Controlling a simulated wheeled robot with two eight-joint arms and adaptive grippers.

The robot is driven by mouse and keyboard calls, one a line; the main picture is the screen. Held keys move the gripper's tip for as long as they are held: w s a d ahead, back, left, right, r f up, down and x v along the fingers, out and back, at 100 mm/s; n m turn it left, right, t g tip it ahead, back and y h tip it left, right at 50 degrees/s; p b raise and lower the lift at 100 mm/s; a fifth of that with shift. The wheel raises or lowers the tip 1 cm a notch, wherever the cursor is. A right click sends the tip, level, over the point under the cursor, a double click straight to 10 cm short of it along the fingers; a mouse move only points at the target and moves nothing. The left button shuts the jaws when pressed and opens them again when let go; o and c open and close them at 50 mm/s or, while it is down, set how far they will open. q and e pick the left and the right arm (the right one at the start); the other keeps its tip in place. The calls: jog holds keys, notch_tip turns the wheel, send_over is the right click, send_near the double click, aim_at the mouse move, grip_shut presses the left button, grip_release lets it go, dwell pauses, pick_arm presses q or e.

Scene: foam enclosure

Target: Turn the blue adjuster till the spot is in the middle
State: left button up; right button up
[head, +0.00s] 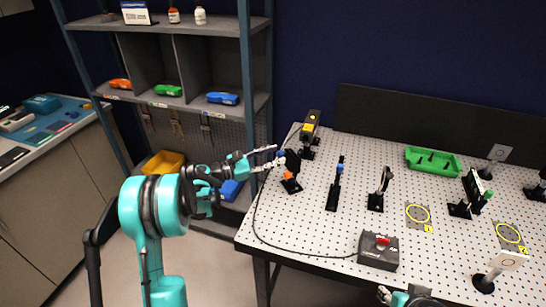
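Another blue knob (340,167) tops a slim black post mount to the right. My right gripper (385,294) shows only partly at the bottom edge. I cannot make out a light spot on either.
A yellow and black laser-like unit (309,127) stands behind the mount. A control box (378,250) with a red switch and cable sits at the front. A green tray (432,160), a lens mount (377,192) and a green-knobbed mount (471,193) stand right. A shelf rack (248,80) is left.

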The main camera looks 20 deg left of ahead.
pick_arm(q)
grip_shut()
jog(key=shift+m, duration=0.3)
jog(key=m+b, duration=0.1)
jog(key=m, duration=1.1)
jog(key=shift+f+b, duration=0.1)
jog(key=shift+b, duration=0.2)
jog(key=shift+m, duration=2.1)
